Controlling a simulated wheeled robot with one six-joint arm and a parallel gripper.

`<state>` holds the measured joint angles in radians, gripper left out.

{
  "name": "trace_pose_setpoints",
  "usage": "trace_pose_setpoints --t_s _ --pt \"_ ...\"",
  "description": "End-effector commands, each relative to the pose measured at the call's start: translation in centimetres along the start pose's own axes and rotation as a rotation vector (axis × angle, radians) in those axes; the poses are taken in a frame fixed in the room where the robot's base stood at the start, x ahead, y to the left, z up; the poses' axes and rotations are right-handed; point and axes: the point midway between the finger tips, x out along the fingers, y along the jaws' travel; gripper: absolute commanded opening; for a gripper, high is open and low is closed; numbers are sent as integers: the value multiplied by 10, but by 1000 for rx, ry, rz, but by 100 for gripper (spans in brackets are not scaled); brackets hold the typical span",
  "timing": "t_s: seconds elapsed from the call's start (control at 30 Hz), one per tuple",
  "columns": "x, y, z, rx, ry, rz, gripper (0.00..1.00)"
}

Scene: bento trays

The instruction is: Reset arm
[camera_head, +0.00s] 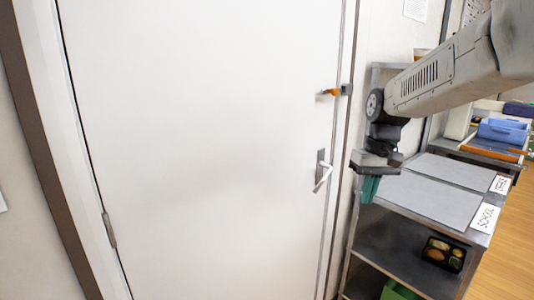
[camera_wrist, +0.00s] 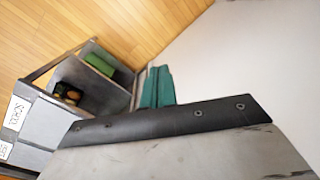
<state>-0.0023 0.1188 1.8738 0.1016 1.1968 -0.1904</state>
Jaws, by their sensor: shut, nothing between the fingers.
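My gripper (camera_head: 369,188) hangs at the end of my arm on the right of the head view, with its teal fingers pointing down. The fingers are together with nothing between them, and they also show in the wrist view (camera_wrist: 158,87). In the head view the gripper is in front of the metal shelf rack (camera_head: 398,190) and to the right of the white door (camera_head: 205,150). I cannot tell whether it touches the rack.
The door has a lever handle (camera_head: 322,172) and an orange-tipped latch (camera_head: 334,91). The rack's top holds grey mats (camera_head: 425,195) and a SCHOOL label (camera_head: 485,217). A filled bento tray (camera_head: 443,254) and a green box (camera_head: 398,291) sit lower. Wooden floor (camera_head: 510,245) lies right.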

Motion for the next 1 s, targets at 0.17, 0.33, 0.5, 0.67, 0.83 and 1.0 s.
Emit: trace_pose_setpoints --t_s 0.17,0.33,0.5,0.67,0.83,1.0 --pt "-6 -8 99 78 -16 33 0" --pt "1 -14 182 132 -13 63 0" --pt "15 -19 253 159 14 88 0" --pt "25 -22 295 155 66 104 0" --pt "17 -24 306 151 135 109 0" --pt "13 -25 307 150 154 110 0"
